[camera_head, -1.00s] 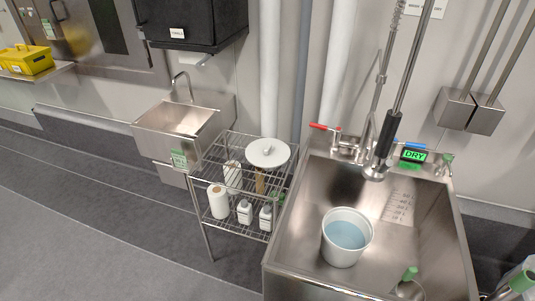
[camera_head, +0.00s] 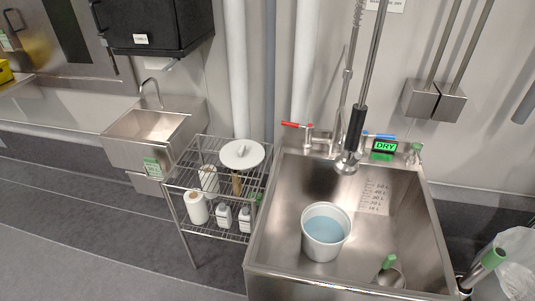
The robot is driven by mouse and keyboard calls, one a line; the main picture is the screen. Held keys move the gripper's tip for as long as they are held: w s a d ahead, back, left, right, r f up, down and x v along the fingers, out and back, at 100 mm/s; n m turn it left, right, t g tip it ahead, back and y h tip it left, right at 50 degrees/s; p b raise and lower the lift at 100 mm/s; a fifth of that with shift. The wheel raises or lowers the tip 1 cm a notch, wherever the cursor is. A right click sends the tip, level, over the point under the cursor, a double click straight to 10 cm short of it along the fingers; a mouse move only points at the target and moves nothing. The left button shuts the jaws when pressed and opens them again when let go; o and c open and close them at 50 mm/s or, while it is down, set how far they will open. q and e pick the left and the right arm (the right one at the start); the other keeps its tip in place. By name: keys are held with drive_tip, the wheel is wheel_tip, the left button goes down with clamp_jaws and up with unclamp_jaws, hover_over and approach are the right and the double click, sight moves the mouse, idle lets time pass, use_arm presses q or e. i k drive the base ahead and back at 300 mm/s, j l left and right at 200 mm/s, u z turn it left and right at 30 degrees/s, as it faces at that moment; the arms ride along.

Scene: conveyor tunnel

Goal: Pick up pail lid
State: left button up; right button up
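The pail lid (camera_head: 242,154) is a round white disc with a small knob in its middle. It lies on the top shelf of the wire rack (camera_head: 212,181), left of the large steel sink. The white pail (camera_head: 325,245), holding pale blue liquid, stands upright and uncovered in the sink basin. Neither of my grippers is in view.
The large sink (camera_head: 400,215) has a hanging spray head (camera_head: 347,163), a red-handled tap (camera_head: 297,126) and a green-handled scoop (camera_head: 390,268) in its basin. A small hand sink (camera_head: 152,130) is left of the rack. Bottles (camera_head: 224,217) and a paper roll (camera_head: 196,208) fill the lower shelf. Floor in front is clear.

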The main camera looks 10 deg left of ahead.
sight(240, 155)
drive_tip(key=i+j+z, duration=0.15)
drive_tip(key=j+z, duration=0.8)
drive_tip(key=j, duration=0.25)
